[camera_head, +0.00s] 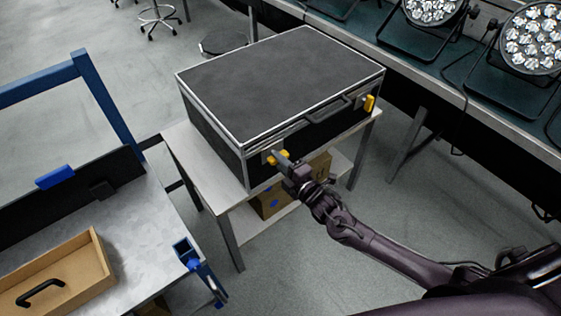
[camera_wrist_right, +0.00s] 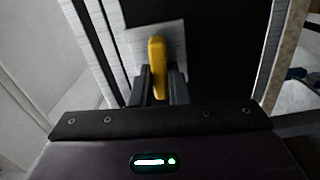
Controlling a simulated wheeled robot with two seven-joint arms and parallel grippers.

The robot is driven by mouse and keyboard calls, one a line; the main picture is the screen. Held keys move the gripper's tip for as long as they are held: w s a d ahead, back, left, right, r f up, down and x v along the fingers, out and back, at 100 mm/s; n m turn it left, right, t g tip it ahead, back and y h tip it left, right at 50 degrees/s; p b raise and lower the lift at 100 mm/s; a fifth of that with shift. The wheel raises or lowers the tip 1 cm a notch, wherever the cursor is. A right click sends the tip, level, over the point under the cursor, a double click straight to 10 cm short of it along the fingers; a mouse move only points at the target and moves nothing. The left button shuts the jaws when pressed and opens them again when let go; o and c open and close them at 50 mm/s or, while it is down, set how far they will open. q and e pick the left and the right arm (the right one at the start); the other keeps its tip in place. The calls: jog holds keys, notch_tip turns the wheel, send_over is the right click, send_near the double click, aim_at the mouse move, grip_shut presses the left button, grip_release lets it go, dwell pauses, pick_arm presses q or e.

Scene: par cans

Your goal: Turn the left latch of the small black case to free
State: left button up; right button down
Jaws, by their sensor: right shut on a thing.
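The small black case (camera_head: 280,80) with silver edges stands shut on a small white table. Its left latch is a yellow lever (camera_head: 271,159) on the front face near the left corner. My right gripper (camera_head: 282,160) is at that latch. In the right wrist view the yellow latch (camera_wrist_right: 157,60) stands upright on its silver plate (camera_wrist_right: 176,40), between the two dark fingers of my right gripper (camera_wrist_right: 158,90), which are shut on it. The right latch (camera_head: 369,103) is yellow and upright, beyond the case's handle (camera_head: 330,107). My left gripper is not in view.
The white table (camera_head: 188,150) has a lower shelf with cardboard boxes (camera_head: 275,204) on it. At left is a bench with a wooden drawer (camera_head: 70,270) and blue frame (camera_head: 105,100). At the upper right, par cans (camera_head: 532,38) stand on a long table. Grey floor lies between.

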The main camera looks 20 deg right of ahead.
jog(key=shift+f+n, duration=0.15)
jog(key=shift+n, duration=0.45)
jog(key=c, duration=1.4)
grip_release()
jog(key=shift+s, duration=0.1)
jog(key=v, duration=0.7)
jog(key=shift+s+d, duration=0.15)
jog(key=shift+s, duration=0.15)
